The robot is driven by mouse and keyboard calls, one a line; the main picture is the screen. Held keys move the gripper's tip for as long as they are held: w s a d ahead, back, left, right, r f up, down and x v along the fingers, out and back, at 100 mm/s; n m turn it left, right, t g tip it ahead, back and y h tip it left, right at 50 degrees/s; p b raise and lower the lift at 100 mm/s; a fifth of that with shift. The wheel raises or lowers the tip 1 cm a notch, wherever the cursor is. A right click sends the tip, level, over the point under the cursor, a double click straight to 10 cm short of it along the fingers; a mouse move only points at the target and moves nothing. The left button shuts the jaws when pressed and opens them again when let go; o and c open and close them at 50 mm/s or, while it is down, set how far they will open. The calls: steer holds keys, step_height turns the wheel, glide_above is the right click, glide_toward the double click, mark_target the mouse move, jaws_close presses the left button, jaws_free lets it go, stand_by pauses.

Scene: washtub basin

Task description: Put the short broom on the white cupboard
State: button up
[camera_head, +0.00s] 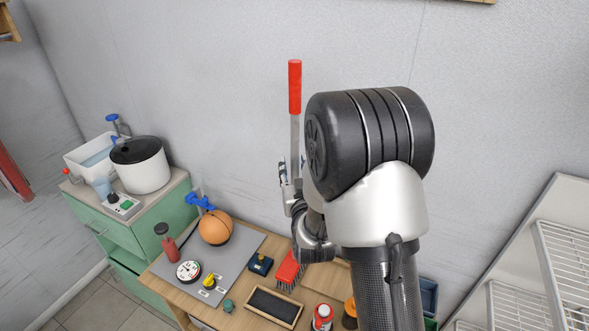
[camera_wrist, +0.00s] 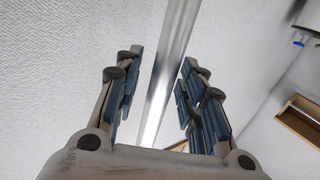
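The short broom has a red handle (camera_head: 294,87), a grey metal shaft and a red head with dark bristles (camera_head: 289,270). It stands upright near the wall, its head at the wooden table. My gripper (camera_head: 289,172) is beside the shaft in the head view, partly hidden by my arm. In the wrist view my gripper (camera_wrist: 158,90) is open, and the metal shaft (camera_wrist: 172,60) runs through the gap between its fingers. I see no clear grip on it. A white unit with wire shelves (camera_head: 548,200), possibly the white cupboard, stands at the right edge.
The wooden table (camera_head: 228,318) holds an orange ball (camera_head: 215,228), a gauge (camera_head: 188,271), a red bottle (camera_head: 166,241), a black-topped tray (camera_head: 273,307) and a red can (camera_head: 322,318). A green cabinet (camera_head: 125,238) with a white pot (camera_head: 141,170) stands left. The wall is close behind.

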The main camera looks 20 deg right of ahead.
steer(key=shift+r+p, duration=0.2)
steer(key=shift+p, duration=0.1)
steer(key=s, duration=0.3)
steer(key=s+a, duration=0.1)
steer(key=s, duration=0.2)
steer(key=shift+s+a, duration=0.1)
steer(key=shift+a, duration=0.05)
steer(key=shift+s+r+p, duration=0.15)
steer(key=shift+r+p, duration=0.1)
steer(key=shift+p, duration=0.8)
steer(key=p, duration=0.2)
steer(key=shift+f+p, duration=0.15)
steer(key=shift+p, duration=0.2)
